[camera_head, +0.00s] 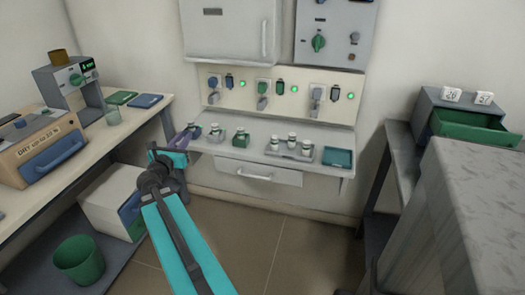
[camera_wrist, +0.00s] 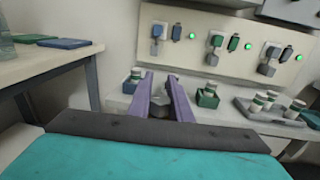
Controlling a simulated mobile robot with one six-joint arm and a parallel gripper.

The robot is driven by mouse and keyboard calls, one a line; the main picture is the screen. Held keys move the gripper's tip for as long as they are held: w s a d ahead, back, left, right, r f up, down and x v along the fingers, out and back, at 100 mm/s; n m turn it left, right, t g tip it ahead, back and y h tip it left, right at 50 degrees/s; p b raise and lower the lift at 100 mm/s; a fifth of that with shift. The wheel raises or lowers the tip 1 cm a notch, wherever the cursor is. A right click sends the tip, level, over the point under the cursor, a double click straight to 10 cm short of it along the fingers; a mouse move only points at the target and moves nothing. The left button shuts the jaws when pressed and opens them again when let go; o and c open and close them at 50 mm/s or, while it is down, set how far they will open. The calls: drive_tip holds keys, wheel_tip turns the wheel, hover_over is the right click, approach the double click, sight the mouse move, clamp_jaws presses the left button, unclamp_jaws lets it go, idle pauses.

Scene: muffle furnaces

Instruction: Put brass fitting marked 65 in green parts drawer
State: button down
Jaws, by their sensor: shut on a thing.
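My gripper (camera_head: 186,137) is at the left end of the wall bench, with its purple fingers (camera_wrist: 163,82) pointing toward the holders there. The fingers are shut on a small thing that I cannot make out. A grey block shows between them in the wrist view, but it may be a holder behind. I cannot pick out a brass fitting or the number 65. The green parts drawer (camera_head: 468,127) stands pulled open from a grey cabinet (camera_head: 428,100) at the right, far from my gripper. Its inside is hardly visible.
The wall bench (camera_head: 330,131) carries small jars in coloured holders, a grey tray (camera_head: 301,155) of jars and a teal tray (camera_head: 338,158). White number tags (camera_head: 452,93) stand on the cabinet. A grey block (camera_head: 470,205) fills the right foreground. The floor between is open.

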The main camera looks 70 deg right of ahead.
drive_tip(key=s+d+f+m+g+b, duration=0.1)
drive_tip(key=s+d+b, duration=0.3)
drive_tip(key=s+d, duration=0.5)
drive_tip(key=shift+s+f+g, duration=0.4)
drive_tip(key=shift+s+f, duration=0.2)
drive_tip(key=shift+f, duration=0.15)
drive_tip(key=b, duration=0.1)
hover_over(232, 137)
drive_tip(key=shift+s+a+f, duration=0.15)
drive_tip(key=shift+a+f, duration=0.3)
drive_tip(key=shift+f, duration=0.25)
drive_tip(key=shift+d, duration=0.1)
drive_tip(key=shift+d, duration=0.25)
drive_tip(key=shift+d+f, duration=0.1)
drive_tip(key=shift+f, duration=0.3)
drive_tip(key=shift+f+b, duration=0.65)
drive_tip(key=shift+f, duration=0.75)
drive_tip(key=shift+f, duration=0.2)
